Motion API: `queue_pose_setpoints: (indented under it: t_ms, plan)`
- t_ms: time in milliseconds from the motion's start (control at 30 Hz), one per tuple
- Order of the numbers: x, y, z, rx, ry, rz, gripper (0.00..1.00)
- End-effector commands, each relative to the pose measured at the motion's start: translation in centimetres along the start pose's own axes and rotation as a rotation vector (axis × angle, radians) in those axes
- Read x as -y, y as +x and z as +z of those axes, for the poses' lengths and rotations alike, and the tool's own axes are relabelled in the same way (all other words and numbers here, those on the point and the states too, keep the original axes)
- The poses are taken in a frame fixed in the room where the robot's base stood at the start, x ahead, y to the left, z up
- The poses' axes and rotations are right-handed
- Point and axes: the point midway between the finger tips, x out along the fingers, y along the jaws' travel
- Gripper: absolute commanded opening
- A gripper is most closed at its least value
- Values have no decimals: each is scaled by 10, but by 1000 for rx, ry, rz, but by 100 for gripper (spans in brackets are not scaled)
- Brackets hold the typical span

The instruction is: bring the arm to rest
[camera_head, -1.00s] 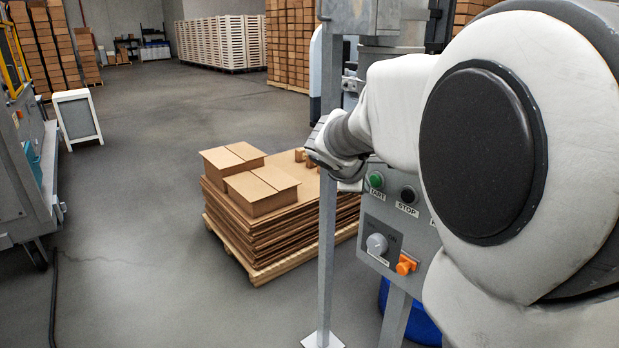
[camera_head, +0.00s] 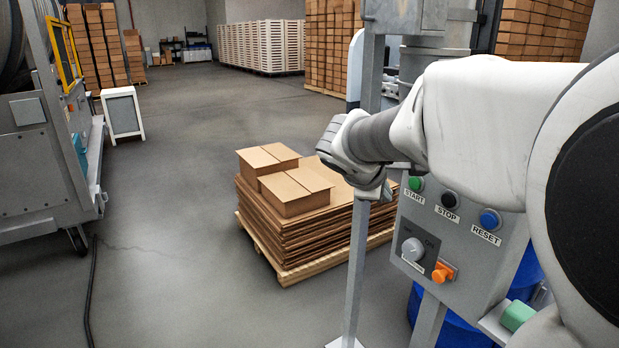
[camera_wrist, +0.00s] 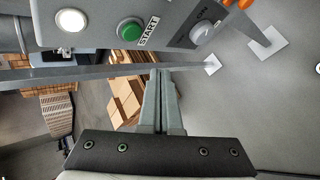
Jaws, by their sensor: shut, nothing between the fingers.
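My arm reaches in from the right in the head view, its white links crossing in front of the control panel (camera_head: 457,235). The panel shows close by at the top of the wrist view, with a green START button (camera_wrist: 131,30) and a grey knob (camera_wrist: 202,33). The fingertips appear near a grey metal bar (camera_wrist: 90,72); I cannot tell whether they touch it.
A metal post (camera_head: 361,250) stands just left of the panel. Behind it is a pallet (camera_head: 290,272) of flat cardboard with two boxes. A grey machine (camera_head: 45,165) stands at the left, with a cable on the floor. The floor between is open.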

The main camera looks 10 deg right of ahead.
Motion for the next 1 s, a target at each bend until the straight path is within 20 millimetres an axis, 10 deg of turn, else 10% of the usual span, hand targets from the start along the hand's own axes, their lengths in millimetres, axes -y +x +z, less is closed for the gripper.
queue_pose_setpoints:
  t_ms: [467,1000]
  plan:
    - [16,-14,12,-20,105,-47,0]
    - [180,-133,47,-169,916,-497,0]
